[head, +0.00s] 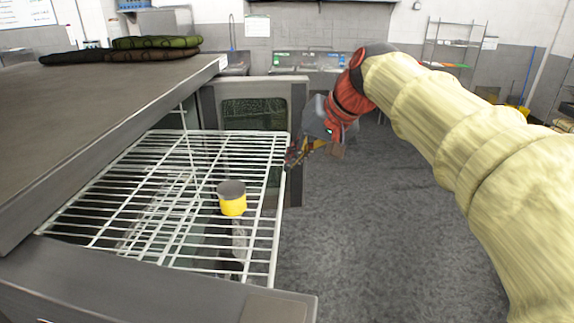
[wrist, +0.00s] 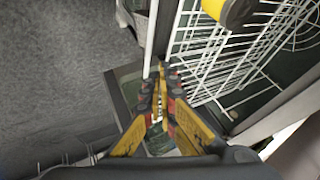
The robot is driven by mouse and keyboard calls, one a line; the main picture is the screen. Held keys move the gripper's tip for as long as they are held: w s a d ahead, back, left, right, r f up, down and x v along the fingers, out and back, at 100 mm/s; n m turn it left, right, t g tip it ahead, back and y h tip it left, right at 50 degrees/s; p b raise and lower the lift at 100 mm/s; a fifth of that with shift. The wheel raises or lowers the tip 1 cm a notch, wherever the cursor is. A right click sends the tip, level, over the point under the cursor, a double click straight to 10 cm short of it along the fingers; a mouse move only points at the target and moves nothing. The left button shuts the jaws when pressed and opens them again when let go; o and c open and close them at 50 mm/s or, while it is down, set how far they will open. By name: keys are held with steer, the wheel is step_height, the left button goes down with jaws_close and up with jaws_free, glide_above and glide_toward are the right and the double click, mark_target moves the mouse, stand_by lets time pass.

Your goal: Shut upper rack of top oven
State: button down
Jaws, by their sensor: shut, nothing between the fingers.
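The upper rack (head: 165,145) is a white wire shelf that sticks well out of the metal oven (head: 130,95). It also fills the upper right of the wrist view (wrist: 205,60). My gripper (head: 292,157) is at the rack's outer edge, near its far corner. In the wrist view my gripper (wrist: 162,72) has its fingertips together, with nothing between them, close beside the white edge rail. I cannot tell whether they touch the rail. A yellow container with a dark top (head: 232,200) stands on the rack and partly shows in the wrist view (wrist: 232,10).
The oven door (head: 299,95) stands open beyond the rack. Folded dark and green cloths (head: 155,43) lie on the oven top. Grey floor (head: 375,220) to the right is clear. A sink counter (head: 310,62) and a wire shelf unit (head: 450,45) stand at the back.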

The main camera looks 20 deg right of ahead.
mark_target(169, 176)
steer(key=x, duration=0.9)
steer(key=w+a+p, duration=0.2)
steer(key=a, duration=0.6)
steer(key=w+a+p, duration=0.2)
steer(key=w+a, duration=0.1)
steer(key=a, duration=0.6)
steer(key=w+a+p, duration=0.2)
steer(key=w+a, duration=0.1)
steer(key=a, duration=0.5)
steer(key=shift+w+a, duration=0.25)
steer(key=shift+a, duration=0.1)
